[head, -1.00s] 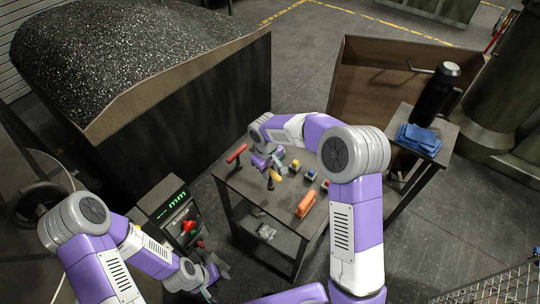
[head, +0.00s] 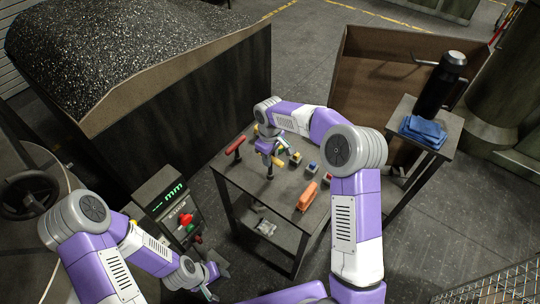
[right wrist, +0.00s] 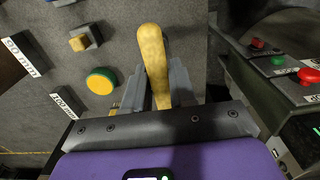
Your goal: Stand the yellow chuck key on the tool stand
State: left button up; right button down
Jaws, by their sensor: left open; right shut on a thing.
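The yellow chuck key (right wrist: 153,60) shows in the right wrist view as a long yellow handle between the fingers of my right gripper (right wrist: 160,88). My right gripper (head: 268,153) is shut on it, over the left part of the dark table (head: 245,185) in the head view. In the head view a yellow end (head: 278,162) shows beside the gripper, with a dark shank below; I cannot tell whether its foot touches the table. I cannot pick out a separate tool stand. My left gripper (head: 211,287) is open and empty, low at the left.
A red-handled tool (head: 235,146) stands upright left of my right gripper. Small coloured blocks (head: 312,168) and an orange-handled object (head: 308,197) lie to the right. A control box (head: 172,205) with red and green buttons stands left of the table. A side table (head: 425,135) holds a bottle and blue cloth.

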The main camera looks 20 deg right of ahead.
jog(key=shift+f+b, duration=0.35)
jog(key=shift+f, duration=0.75)
jog(key=c, duration=0.8)
grip_release()
jog(key=shift+c, duration=0.2)
notch_tip(320, 180, up, 8)
jog(key=shift+f+p, duration=0.2)
jog(key=shift+p, duration=0.3)
